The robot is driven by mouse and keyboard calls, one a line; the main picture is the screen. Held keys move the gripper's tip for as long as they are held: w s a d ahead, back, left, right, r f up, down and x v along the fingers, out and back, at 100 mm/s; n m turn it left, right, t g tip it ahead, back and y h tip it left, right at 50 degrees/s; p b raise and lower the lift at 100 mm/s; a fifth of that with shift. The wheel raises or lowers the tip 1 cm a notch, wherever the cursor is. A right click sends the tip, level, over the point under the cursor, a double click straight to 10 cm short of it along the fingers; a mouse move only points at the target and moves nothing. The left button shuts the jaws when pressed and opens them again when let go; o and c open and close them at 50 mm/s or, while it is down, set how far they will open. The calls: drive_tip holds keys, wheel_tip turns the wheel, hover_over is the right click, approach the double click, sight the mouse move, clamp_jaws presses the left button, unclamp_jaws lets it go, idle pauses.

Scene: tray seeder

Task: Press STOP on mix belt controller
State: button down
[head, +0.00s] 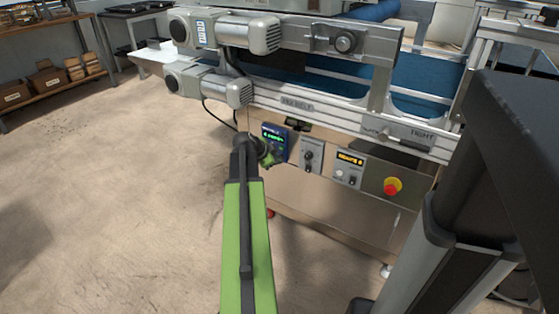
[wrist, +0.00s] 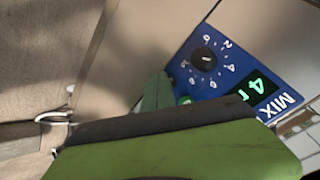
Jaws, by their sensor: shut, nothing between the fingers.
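The mix belt controller (head: 276,137) is a blue panel with a lit green display on the front of the machine. In the wrist view the controller (wrist: 222,62) appears tilted, with a black dial (wrist: 204,59), a green digit 4 and the word MIX. A green button (wrist: 186,100) shows partly beside my gripper. My gripper (head: 268,159) is shut and empty, at the lower edge of the controller; I cannot tell whether it touches. Its green and dark body covers the lower wrist view. I cannot make out a STOP button; part of the panel is hidden.
A grey switch box (head: 311,155), a box with a yellow display (head: 348,168) and a red emergency knob (head: 393,186) sit to the right. Belt motors (head: 250,36) jut out above left. A black post stands at right. The floor (head: 110,190) at left is clear.

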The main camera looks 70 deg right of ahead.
drive_tip(key=shift+w+a, duration=0.15)
drive_tip(key=shift+a, duration=0.5)
drive_tip(key=a, duration=0.2)
drive_tip(key=w+a, duration=0.1)
drive_tip(key=a, duration=0.2)
drive_tip(key=shift+w, duration=0.15)
idle(0.6)
